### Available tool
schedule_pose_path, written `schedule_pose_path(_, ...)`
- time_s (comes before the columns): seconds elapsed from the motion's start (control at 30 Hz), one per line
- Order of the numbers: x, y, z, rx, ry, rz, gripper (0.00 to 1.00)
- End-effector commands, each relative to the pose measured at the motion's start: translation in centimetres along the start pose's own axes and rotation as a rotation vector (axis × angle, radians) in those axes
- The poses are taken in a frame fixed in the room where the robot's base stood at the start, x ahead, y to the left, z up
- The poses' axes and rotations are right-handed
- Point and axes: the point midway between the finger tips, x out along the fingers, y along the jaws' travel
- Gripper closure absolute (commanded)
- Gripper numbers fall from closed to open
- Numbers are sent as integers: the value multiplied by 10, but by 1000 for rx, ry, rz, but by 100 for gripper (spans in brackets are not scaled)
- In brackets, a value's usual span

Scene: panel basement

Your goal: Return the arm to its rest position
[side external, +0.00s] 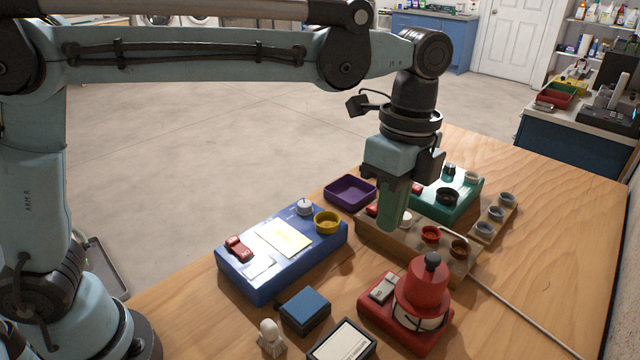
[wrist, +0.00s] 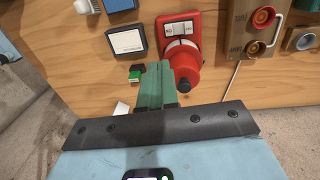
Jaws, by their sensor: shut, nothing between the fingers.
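My arm reaches across from the left over the wooden table (side external: 545,215) in the side view. My gripper (side external: 393,224) points down, its green fingers in front of the wooden block panel (side external: 380,235) in the picture. The gap between fingertips and panel is hard to judge. In the wrist view my gripper (wrist: 156,66) has its two green fingers together with nothing between them. The red device with a domed knob (wrist: 184,70) lies just right of the fingers there. The side view shows this red device (side external: 428,290) at the front, clear of the gripper.
A blue panel (side external: 258,282) with a yellow knob stands left, a purple tray (side external: 350,191) behind it. A green panel (side external: 468,205) and a wooden block with grey cups (side external: 484,231) stand behind and right of my gripper. A blue box (side external: 305,310) sits in front. The table's right side is mostly clear.

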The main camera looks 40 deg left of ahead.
Motion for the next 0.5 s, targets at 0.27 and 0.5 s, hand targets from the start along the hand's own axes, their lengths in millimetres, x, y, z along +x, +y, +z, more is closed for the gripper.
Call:
schedule_pose_path(0.27,0,0,3,-14,3,-5,100)
schedule_pose_path(0.5,-5,5,48,-280,67,-107,100)
